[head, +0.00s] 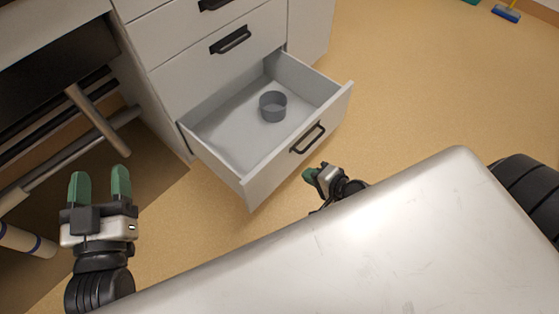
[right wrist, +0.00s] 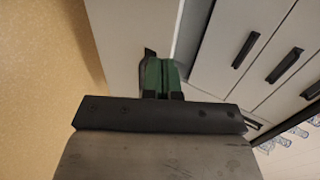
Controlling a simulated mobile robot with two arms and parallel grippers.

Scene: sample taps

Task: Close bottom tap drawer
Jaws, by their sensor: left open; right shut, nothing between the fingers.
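The bottom drawer (head: 298,153) of a white cabinet is pulled open in the head view. It has a black bar handle (head: 307,139) on its front and a small grey round cup (head: 273,106) inside. My right gripper (head: 309,174) is shut and empty, just in front of the drawer front, below and near the handle. In the right wrist view its green fingertips (right wrist: 162,75) are together against the pale drawer front (right wrist: 137,30); contact cannot be told. My left gripper (head: 101,185) is open and empty, left of the drawer.
The drawers above (head: 225,45) are shut. A dark bench opening with metal bars (head: 98,115) is at the left, near my left gripper. Open tan floor (head: 430,80) lies right of the drawer. A blue broom (head: 506,13) is at the far top right.

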